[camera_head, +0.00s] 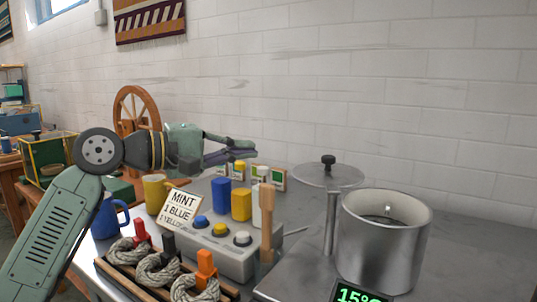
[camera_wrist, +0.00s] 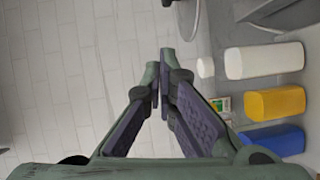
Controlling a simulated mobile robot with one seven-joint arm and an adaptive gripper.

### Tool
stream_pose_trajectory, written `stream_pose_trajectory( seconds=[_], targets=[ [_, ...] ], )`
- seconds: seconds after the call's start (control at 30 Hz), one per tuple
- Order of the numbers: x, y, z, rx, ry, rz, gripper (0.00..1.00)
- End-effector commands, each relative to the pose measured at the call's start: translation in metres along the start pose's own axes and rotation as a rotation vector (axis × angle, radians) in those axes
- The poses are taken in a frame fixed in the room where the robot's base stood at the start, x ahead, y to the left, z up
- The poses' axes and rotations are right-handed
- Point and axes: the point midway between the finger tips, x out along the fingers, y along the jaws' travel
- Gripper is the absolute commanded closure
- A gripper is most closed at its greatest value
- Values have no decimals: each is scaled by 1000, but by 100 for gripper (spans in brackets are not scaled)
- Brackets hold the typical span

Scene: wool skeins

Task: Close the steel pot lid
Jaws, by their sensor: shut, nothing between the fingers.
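The steel pot (camera_head: 385,250) stands open at the right in the head view, its inside showing. Its round steel lid (camera_head: 315,177) with a dark knob lies flat to the left of the pot and behind it, at the top of an upright steel post. The lid is not over the pot mouth. My gripper (camera_head: 250,149) is shut and empty, in the air to the left of the lid and apart from it. In the wrist view its fingertips (camera_wrist: 160,60) are together. Grey metal parts show at the upper right there, cut off by the frame.
A control box (camera_head: 215,250) with buttons and a sign stands left of the pot. Blue (camera_head: 221,189) and yellow (camera_head: 241,205) containers stand behind it, near a wooden paddle (camera_head: 267,220). Skeins (camera_head: 160,268) lie in front, mugs (camera_head: 108,215) to the left. A brick wall is behind.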

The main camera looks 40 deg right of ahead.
Motion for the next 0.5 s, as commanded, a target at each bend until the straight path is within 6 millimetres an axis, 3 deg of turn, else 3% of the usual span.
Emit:
stream_pose_trajectory(
  seconds=[0.27,0.5],
  targets=[
    [30,-2,0,13,-3,-14,100],
    [82,-2,0,10,-3,-12,100]
  ],
)
